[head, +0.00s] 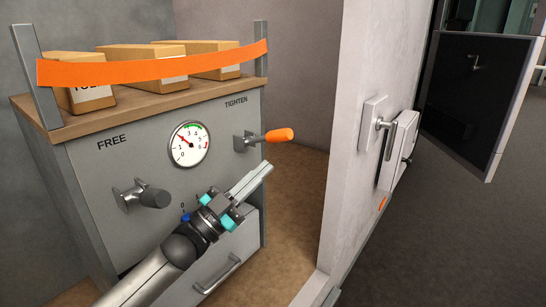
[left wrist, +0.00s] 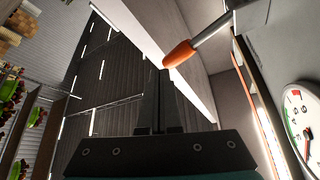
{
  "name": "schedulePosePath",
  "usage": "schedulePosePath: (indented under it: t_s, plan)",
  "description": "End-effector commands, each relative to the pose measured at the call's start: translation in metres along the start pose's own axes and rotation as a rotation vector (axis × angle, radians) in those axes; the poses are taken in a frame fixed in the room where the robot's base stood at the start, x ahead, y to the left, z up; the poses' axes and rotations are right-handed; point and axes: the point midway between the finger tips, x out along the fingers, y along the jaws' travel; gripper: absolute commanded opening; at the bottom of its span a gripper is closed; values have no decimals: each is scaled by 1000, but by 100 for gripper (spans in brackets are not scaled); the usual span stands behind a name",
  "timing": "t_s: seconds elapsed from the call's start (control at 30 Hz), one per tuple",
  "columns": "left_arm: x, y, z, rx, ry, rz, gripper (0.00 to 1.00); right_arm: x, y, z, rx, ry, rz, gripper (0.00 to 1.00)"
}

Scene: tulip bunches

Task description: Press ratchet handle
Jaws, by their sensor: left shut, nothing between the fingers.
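The ratchet handle (head: 278,135) has an orange grip on a metal lever and sticks out from the grey cabinet front below the word TIGHTEN. My left gripper (head: 266,169) is shut and empty, a little below and left of the orange grip in the head view. In the left wrist view the orange grip (left wrist: 179,53) is just above and right of the shut fingertips (left wrist: 158,75), and I see no clear contact. An orange strap (head: 155,67) runs between two posts across the cabinet top. My right gripper is out of view.
A round gauge (head: 189,145) with a red needle and a dark-gripped lever (head: 150,197) marked FREE are on the cabinet (head: 95,180). Several cardboard boxes (head: 140,55) stand on top behind the strap. A drawer (head: 225,270) is below. A pale wall (head: 345,150) stands right of the cabinet.

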Motion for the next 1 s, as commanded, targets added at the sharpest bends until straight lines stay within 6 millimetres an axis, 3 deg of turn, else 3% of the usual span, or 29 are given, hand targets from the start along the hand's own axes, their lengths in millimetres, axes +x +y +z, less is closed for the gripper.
schedulePosePath:
  t_s: [0.1, 0.33, 1.0]
  plan:
    - [-24, 1, 0, 0, -1, 1, 0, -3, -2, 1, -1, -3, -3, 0]
    - [-48, 2, -1, 1, 2, 0, 0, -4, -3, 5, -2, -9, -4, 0]
    - [-52, 2, -1, 1, 4, 0, 0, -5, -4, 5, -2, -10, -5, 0]
